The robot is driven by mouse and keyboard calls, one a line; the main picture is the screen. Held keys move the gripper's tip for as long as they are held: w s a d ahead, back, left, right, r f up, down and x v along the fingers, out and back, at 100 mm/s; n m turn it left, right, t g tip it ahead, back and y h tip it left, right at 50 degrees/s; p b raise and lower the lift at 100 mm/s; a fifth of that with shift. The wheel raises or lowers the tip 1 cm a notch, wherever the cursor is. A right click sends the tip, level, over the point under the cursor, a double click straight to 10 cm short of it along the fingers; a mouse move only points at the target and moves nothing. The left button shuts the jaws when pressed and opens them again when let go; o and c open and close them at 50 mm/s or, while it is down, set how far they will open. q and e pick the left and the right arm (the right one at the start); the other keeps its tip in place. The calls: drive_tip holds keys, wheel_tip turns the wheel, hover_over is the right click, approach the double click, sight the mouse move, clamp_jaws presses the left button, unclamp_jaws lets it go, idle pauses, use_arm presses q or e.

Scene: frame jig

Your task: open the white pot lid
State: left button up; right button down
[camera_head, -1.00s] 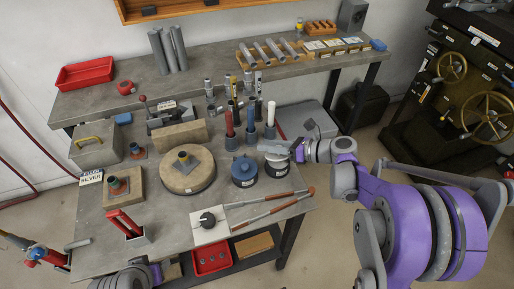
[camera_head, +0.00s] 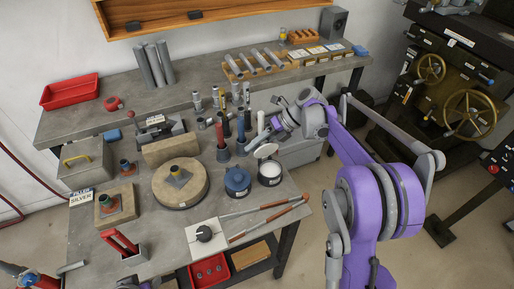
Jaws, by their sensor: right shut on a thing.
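The white pot (camera_head: 270,174) stands on the front bench, a dark round pot with a white top, right of the blue pot. Its white lid (camera_head: 266,151) is raised and tilted at the far side of the pot's top. Whether its edge still touches the pot, I cannot tell. My right gripper (camera_head: 257,140) reaches in from the upper right, behind the pot, and is shut on the lid's far side; its fingertips are small and partly hidden.
The blue pot (camera_head: 237,181) stands close to the left. Upright tools (camera_head: 220,135) in holders crowd the area behind it. Two long-handled tools (camera_head: 262,209) lie in front, near the bench edge. A round wooden block (camera_head: 180,194) is further left.

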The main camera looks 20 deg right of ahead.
drive_tip(key=shift+w+f+m+g, duration=0.25)
drive_tip(key=shift+w+m+g, duration=0.1)
drive_tip(key=shift+g, duration=0.35)
drive_tip(key=c, duration=0.6)
unclamp_jaws()
drive_tip(key=shift+r, duration=0.1)
drive_tip(key=v, duration=1)
drive_tip(key=shift+w+d+r, duration=0.1)
drive_tip(key=shift+d+r, duration=0.05)
drive_tip(key=shift+d, duration=0.1)
